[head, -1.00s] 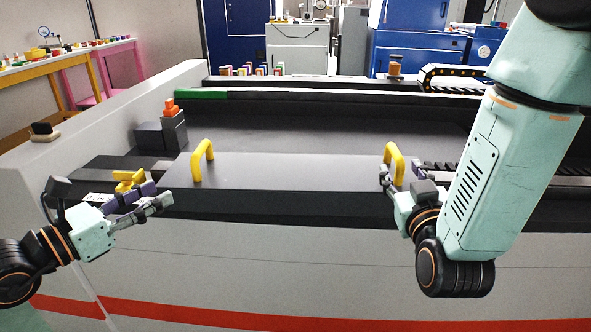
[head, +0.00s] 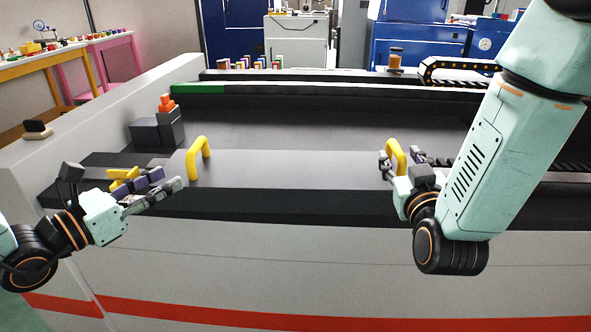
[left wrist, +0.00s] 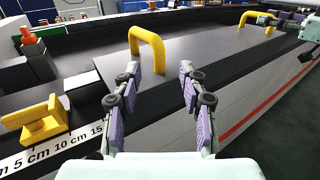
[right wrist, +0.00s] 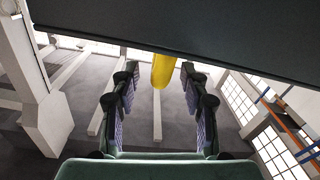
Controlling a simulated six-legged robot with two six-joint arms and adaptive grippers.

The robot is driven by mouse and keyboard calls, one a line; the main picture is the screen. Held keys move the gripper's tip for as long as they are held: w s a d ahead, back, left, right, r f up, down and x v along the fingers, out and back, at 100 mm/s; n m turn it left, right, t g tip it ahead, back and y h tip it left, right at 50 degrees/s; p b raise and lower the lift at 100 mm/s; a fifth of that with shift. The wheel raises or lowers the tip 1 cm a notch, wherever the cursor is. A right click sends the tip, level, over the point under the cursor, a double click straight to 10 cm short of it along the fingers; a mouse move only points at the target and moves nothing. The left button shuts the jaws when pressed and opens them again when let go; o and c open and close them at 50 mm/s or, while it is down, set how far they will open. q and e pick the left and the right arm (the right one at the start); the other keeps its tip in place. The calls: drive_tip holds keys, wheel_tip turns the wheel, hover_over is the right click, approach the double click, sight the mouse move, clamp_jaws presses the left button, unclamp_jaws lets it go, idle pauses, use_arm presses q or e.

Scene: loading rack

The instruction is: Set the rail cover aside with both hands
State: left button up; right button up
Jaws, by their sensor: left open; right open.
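The rail cover (head: 290,170) is a flat grey panel lying on the long bench, with a yellow handle near each end. My left gripper (head: 168,185) is open and empty, left of and short of the left handle (head: 199,158). In the left wrist view this handle (left wrist: 150,42) stands beyond the open fingers (left wrist: 158,82). My right gripper (head: 402,158) is open at the right handle (head: 397,150), and its own arm partly hides the area. In the right wrist view the yellow handle (right wrist: 164,70) shows between the open fingertips (right wrist: 158,72); contact cannot be told.
A yellow block (left wrist: 42,120) sits beside a centimetre scale (left wrist: 75,140), left of the left gripper. Dark blocks with an orange piece (head: 166,103) stand behind the cover's left end. A dark toothed track lies at the right. The bench's front edge is clear between the grippers.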

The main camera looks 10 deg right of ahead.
sight(187, 168)
use_arm(q)
drive_tip(key=shift+x, duration=2.85)
use_arm(e)
drive_tip(key=shift+w+d+f, duration=0.1)
drive_tip(key=shift+w+d, duration=0.05)
drive_tip(key=shift+w, duration=0.8)
drive_tip(key=shift+w+d+r, duration=0.1)
drive_tip(key=shift+w+d, duration=0.1)
drive_tip(key=shift+w, duration=0.75)
drive_tip(key=shift+w+d+f, duration=0.1)
drive_tip(key=shift+w+d, duration=0.05)
drive_tip(key=shift+w, duration=0.8)
use_arm(q)
drive_tip(key=shift+f, duration=0.1)
drive_tip(key=shift+c, duration=0.4)
use_arm(e)
drive_tip(key=shift+c, duration=0.3)
use_arm(q)
clamp_jaws()
use_arm(e)
clamp_jaws()
use_arm(q)
drive_tip(key=shift+w+r, duration=0.1)
drive_tip(key=shift+r, duration=0.1)
